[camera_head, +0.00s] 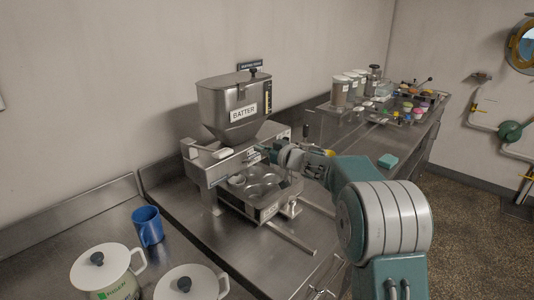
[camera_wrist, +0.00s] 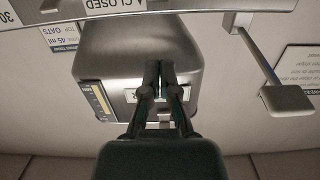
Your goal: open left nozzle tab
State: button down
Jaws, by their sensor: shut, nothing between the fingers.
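The steel batter machine (camera_head: 194,174) stands on the counter with its hopper (camera_head: 222,97) on top, marked BATTER. A label reading CLOSED (camera_wrist: 112,4) is at the top edge. My gripper (camera_wrist: 159,72) is shut and empty in front of the hopper (camera_wrist: 120,48), apart from the lever. In the head view my wrist partly hides the machine's front.
A muffin tin (camera_head: 258,184) sits under the machine. A blue mug (camera_head: 148,226) and white lidded pots (camera_head: 105,268) stand at the front left. Jars (camera_head: 341,92) and a tray of coloured items (camera_head: 405,116) are farther right.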

aim_at(244, 154)
jog(key=x, duration=0.5)
jog(key=shift+s, duration=0.1)
jog(key=shift+f, duration=0.4)
jog(key=shift+s+d+f, duration=0.15)
jog(key=shift+f, duration=0.35)
jog(key=shift+s+d+f, duration=0.2)
jog(key=shift+f, duration=0.25)
jog(key=shift+s+d+f, duration=0.15)
jog(key=shift+f, duration=0.35)
